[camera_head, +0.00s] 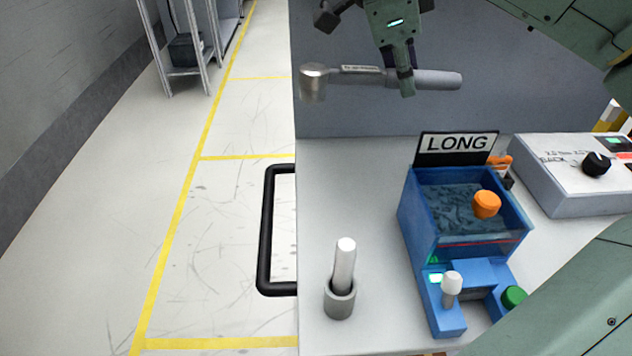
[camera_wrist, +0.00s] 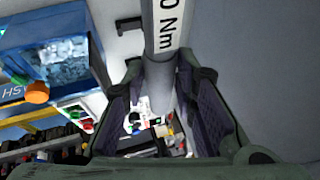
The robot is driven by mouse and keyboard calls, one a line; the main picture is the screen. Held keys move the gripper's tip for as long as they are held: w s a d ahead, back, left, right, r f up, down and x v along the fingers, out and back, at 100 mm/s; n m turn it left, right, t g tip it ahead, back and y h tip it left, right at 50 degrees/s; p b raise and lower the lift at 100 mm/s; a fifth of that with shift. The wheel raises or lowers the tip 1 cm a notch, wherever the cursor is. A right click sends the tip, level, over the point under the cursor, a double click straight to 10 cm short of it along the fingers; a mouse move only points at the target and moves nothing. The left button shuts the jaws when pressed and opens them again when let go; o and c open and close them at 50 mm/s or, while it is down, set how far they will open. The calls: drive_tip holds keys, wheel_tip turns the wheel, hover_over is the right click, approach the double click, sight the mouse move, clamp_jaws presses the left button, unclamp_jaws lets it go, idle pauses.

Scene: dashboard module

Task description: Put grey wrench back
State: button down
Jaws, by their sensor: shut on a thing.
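The grey wrench (camera_head: 350,72) has a long bar, a round head at its left end and a thicker grip at its right end. It is held roughly level in the air in front of the grey back panel, above the table. My gripper (camera_head: 404,84) is shut on it near the start of the thicker grip. In the wrist view the wrench (camera_wrist: 166,30) shows dark "Nm" lettering and runs down between my gripper's fingers (camera_wrist: 165,110).
A blue bin (camera_head: 414,208) with a "LONG" sign stands on the table (camera_head: 375,180), beside a grey control box (camera_head: 545,185). A metal post in a grey holder (camera_head: 341,298) stands at the front left. A black rail (camera_head: 267,230) runs along the left edge. Dark brackets (camera_wrist: 128,25) show beside the wrench.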

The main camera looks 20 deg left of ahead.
wheel_tip(320, 180, down, 18)
drive_tip(key=shift+r+p, duration=0.2)
drive_tip(key=shift+p, duration=0.25)
drive_tip(key=c, duration=1.3)
unclamp_jaws()
drive_tip(key=shift+f, duration=0.1)
drive_tip(key=b+v, duration=0.2)
drive_tip(key=v, duration=0.8)
drive_tip(key=shift+s+d+r, duration=0.3)
drive_tip(key=shift+s, duration=0.1)
